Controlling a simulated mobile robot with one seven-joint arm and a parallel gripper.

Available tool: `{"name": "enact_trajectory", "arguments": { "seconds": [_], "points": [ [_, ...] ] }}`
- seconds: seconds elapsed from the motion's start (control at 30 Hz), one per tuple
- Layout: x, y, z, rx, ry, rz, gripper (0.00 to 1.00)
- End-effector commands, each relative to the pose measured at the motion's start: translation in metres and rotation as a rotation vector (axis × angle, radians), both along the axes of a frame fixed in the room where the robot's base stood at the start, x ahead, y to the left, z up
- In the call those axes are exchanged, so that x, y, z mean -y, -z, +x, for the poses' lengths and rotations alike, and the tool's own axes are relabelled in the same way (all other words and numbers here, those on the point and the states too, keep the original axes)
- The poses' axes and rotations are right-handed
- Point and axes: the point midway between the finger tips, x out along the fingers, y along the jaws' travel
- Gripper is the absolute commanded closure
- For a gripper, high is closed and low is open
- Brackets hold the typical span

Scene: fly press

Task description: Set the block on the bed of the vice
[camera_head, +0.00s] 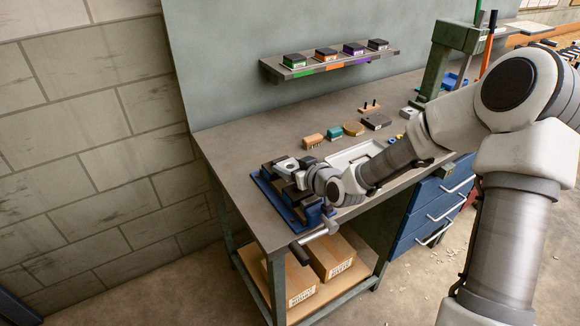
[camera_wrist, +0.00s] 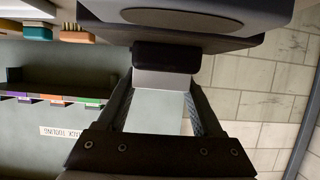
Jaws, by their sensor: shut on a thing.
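The vice (camera_head: 266,190) has a blue base and dark jaws and stands at the near left corner of the bench. A pale grey block (camera_head: 287,165) shows at the vice jaws in the head view. My gripper (camera_head: 300,178) reaches in from the right, low over the vice. In the wrist view its two dark fingers (camera_wrist: 164,84) close on the pale block (camera_wrist: 165,80). My wrist hides much of the vice, and I cannot tell whether the block touches the bed.
Orange-brown (camera_head: 313,140) and teal (camera_head: 334,132) blocks stand behind on the bench. The vice handle (camera_head: 318,233) sticks out past the front edge. A wall shelf (camera_head: 330,62) carries several dark blocks. A green press (camera_head: 438,60) stands to the right. Bare bench lies behind the vice.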

Motion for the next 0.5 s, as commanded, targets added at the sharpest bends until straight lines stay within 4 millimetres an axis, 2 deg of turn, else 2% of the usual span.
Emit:
{"name": "enact_trajectory", "arguments": {
  "seconds": [0.5],
  "points": [
    [0.0,0.013,0.0,-0.001,-0.001,0.0,1.0]
  ]
}}
